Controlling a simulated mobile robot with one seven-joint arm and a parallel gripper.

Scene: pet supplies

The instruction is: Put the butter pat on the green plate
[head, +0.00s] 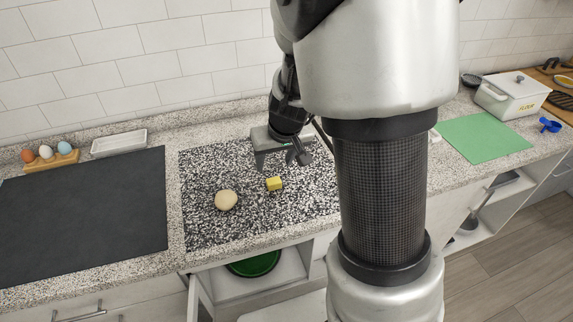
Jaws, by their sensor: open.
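The butter pat, a small yellow block (274,184), lies on the black-and-white speckled part of the counter. The green plate (254,265) is below the counter inside a white cabinet compartment; the counter edge hides part of it. My gripper (280,163) is open and empty, above the speckled surface, just behind the butter pat. My arm covers the area to its right.
A round tan dough-like ball (226,200) lies left of the butter. A dark mat (85,215), an egg holder (52,160) and a white tray (119,143) are at the left. A green mat (483,138) and a flour box (513,97) are at the right.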

